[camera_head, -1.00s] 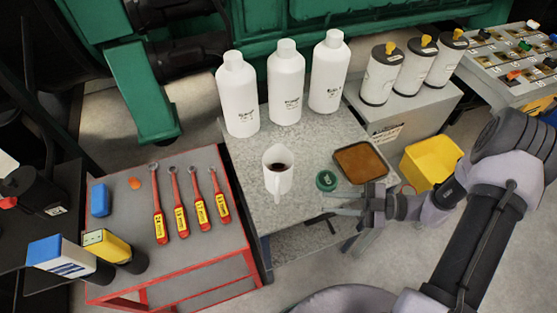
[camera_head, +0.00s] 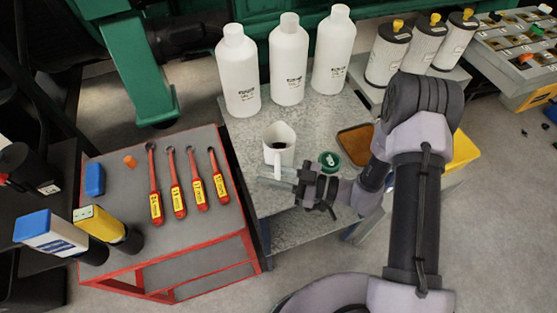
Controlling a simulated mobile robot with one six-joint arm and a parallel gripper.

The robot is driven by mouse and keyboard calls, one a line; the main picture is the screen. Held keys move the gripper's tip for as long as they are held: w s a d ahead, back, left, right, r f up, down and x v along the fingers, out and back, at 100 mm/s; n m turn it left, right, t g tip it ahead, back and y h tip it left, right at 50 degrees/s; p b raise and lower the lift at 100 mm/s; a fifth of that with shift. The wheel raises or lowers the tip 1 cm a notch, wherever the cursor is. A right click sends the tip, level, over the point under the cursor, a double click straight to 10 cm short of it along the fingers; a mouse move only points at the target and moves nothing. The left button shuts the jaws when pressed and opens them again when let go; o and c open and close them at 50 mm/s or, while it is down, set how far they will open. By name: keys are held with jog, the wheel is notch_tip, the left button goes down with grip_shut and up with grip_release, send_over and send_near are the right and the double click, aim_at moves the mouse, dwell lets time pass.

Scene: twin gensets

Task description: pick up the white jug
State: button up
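The white jug (camera_head: 279,146) stands upright on the grey metal table (camera_head: 238,150), with dark contents showing inside. Its handle faces toward me. My gripper (camera_head: 277,178) comes in from the right, low in front of the jug. Its fingers are apart and reach to the jug's handle. I cannot tell whether they touch it or whether the handle sits between them.
Three white bottles (camera_head: 289,62) stand behind the jug. A green lid (camera_head: 329,160) and a brown tray (camera_head: 354,141) lie to its right. A red cart (camera_head: 235,238) with several red-handled wrenches (camera_head: 174,185) stands left. A yellow bin (camera_head: 463,150) is partly hidden by my arm.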

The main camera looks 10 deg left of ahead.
jog(key=shift+a, duration=0.4)
grip_shut()
dwell(1.1)
